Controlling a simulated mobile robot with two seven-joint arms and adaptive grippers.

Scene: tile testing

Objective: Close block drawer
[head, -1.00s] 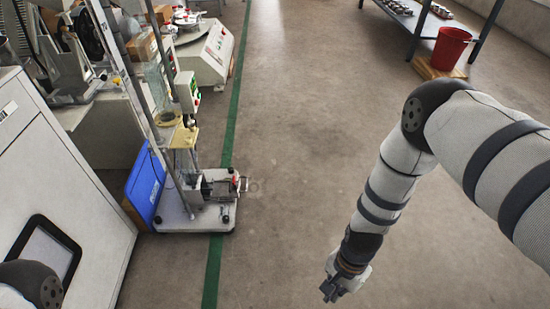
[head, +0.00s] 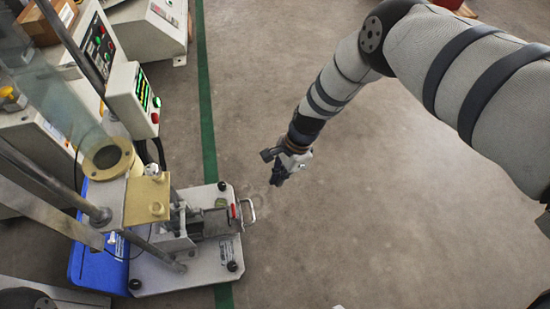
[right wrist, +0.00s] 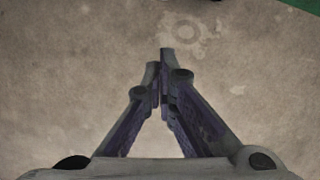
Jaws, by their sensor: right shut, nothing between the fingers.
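A test machine with a light base plate (head: 175,270) stands at the left in the head view. On the plate, a dark metal block drawer (head: 216,222) extends to the right and ends in a metal loop handle (head: 247,212) near the plate's right edge. My right gripper (head: 277,178) is shut and empty. It is above the floor, to the right of and a little above the handle in the picture, apart from it. In the right wrist view the closed fingertips (right wrist: 167,60) show only floor beyond them. My left gripper is out of view.
A control box (head: 133,100) with a green display and a clear tube above a yellow bracket (head: 147,200) rise beside the drawer. A blue panel (head: 98,265) is left of the plate. A green floor line (head: 207,110) passes under it. The floor to the right is clear.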

